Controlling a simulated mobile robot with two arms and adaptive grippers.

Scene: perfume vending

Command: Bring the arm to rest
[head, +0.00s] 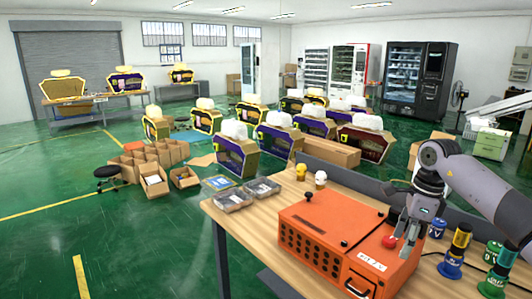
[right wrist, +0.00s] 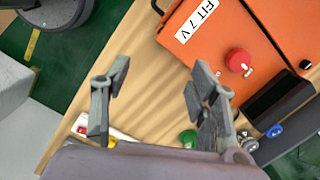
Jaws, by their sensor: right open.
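My right arm (head: 478,185) reaches in from the right edge in the head view, bent at a joint. Its gripper (head: 408,248) points down over the right end of the orange box (head: 325,232), close to the red button (head: 389,242). In the right wrist view the two fingers of the gripper (right wrist: 160,78) are wide apart with nothing between them. The orange box (right wrist: 215,50) and its red button (right wrist: 238,61) lie beyond the fingertips there. I cannot tell whether the gripper touches the box. My left gripper is not in view.
The box stands on a wooden table (head: 228,222). Coloured spools (head: 455,252) stand at the table's right end. Clear-lidded trays (head: 234,199) and small yellow and white pieces (head: 320,179) sit at its far side. Green floor is open at left.

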